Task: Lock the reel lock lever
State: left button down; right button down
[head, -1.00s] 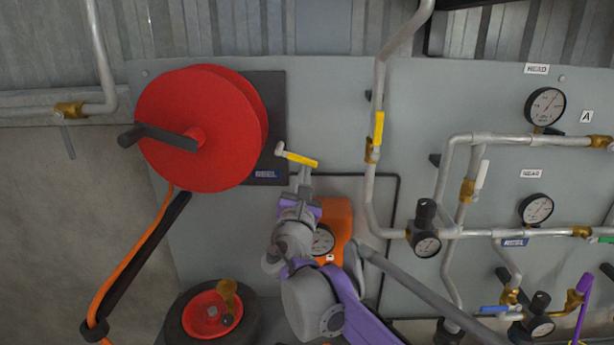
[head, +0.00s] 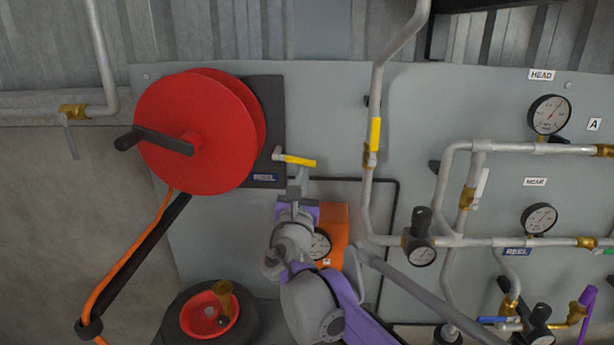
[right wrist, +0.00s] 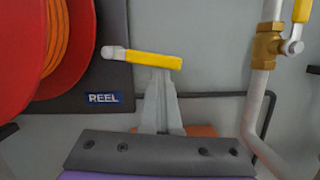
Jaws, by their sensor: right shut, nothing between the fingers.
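The reel lock lever (head: 299,161) has a yellow handle and a pale grey end. It sits just right of the red reel (head: 190,132), above and right of the blue REEL label (head: 265,177). The handle lies almost level, its right end slightly lower. It also shows in the right wrist view (right wrist: 152,61). My right gripper (head: 301,172) is shut and empty, pointing up right beneath the handle. In the right wrist view its fingertips (right wrist: 159,75) meet the handle's underside and seem to touch it. My left gripper is not in view.
A vertical pipe with a yellow-handled valve (head: 374,138) stands right of the lever. A dark bent tube (head: 350,180) runs across the panel behind my gripper. An orange block with a gauge (head: 333,235) is below. Several gauges and pipes fill the right side.

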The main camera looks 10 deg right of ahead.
aim_at(307, 160)
jog(key=r+n+p, duration=0.1)
jog(key=d+n+y, duration=0.1)
jog(key=n, duration=0.1)
jog(key=shift+s+r+p, duration=0.1)
jog(key=shift+r+p, duration=0.25)
jog(key=shift+r, duration=0.05)
jog(key=shift+a+r+n+y+p, duration=0.1)
jog(key=shift+r+n+y+p, duration=0.35)
jog(key=shift+n, duration=0.45)
pick_arm(q)
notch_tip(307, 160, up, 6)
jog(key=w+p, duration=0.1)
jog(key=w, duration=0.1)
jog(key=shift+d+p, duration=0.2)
jog(key=shift+p, duration=0.15)
pick_arm(e)
jog(key=shift+r, duration=0.65)
